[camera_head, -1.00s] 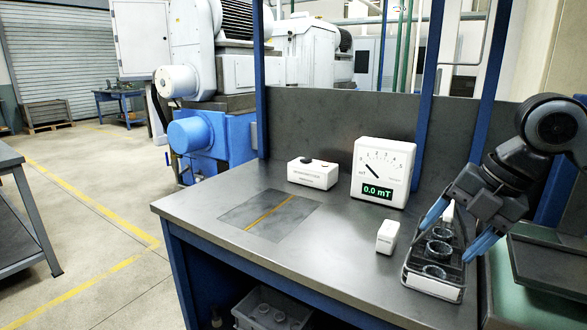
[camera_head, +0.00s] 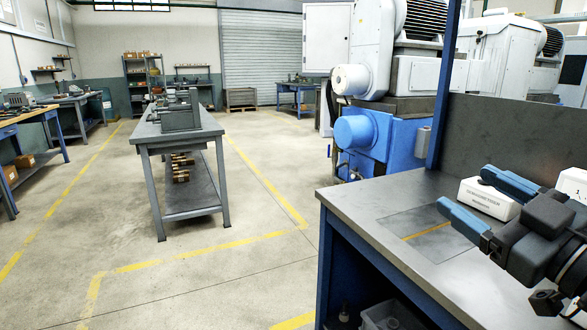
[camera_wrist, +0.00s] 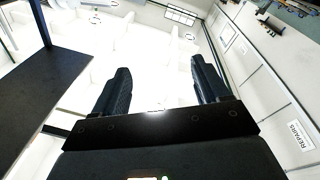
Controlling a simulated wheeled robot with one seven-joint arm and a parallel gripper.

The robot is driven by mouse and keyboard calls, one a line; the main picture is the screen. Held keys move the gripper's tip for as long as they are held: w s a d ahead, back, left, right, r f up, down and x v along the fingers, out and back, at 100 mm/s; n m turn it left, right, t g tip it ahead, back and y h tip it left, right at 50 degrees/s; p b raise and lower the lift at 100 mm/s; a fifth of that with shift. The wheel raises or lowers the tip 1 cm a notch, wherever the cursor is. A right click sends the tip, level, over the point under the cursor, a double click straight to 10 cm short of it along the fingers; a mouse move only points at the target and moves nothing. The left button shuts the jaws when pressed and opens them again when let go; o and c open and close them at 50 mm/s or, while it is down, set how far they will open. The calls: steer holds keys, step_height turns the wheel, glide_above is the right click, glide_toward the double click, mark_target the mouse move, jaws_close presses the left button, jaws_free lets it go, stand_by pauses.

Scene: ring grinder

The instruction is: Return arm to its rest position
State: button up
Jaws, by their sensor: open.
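My gripper (camera_head: 480,200) shows at the right of the head view, above the grey workbench (camera_head: 365,200). Its two blue-tipped fingers are spread apart and point left, with nothing between them. In the wrist view my gripper (camera_wrist: 160,85) shows both dark fingers well apart and empty, with a pale, tilted view of the room beyond. A white box with lettering (camera_head: 487,198) stands on the bench behind the fingers. The arm behind the gripper is mostly outside the picture at the right.
A blue post (camera_head: 443,85) rises at the bench's back corner. A blue and white grinding machine (camera_head: 385,140) stands behind. A grey table (camera_head: 180,130) stands on the open floor at left. The floor (camera_head: 265,255) between table and bench is clear.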

steer(key=s+a+f+m+g+h, duration=0.1)
steer(key=s+a+f+m+h, duration=0.25)
steer(key=s+f+m, duration=0.4)
steer(key=s+a+f+m+h, duration=0.3)
steer(key=s+f+m+h, duration=0.2)
steer(key=s+f, duration=0.45)
steer(key=s+d+f+n+g+y, duration=0.1)
steer(key=s+f, duration=0.2)
steer(key=s, duration=0.7)
steer(key=s+d+f+n+g+y, duration=0.1)
steer(key=s+f+n, duration=0.1)
steer(key=s, duration=0.8)
steer(key=shift+s+d+f+g, duration=0.15)
steer(key=shift+d+f+g, duration=0.2)
steer(key=shift+f, duration=0.25)
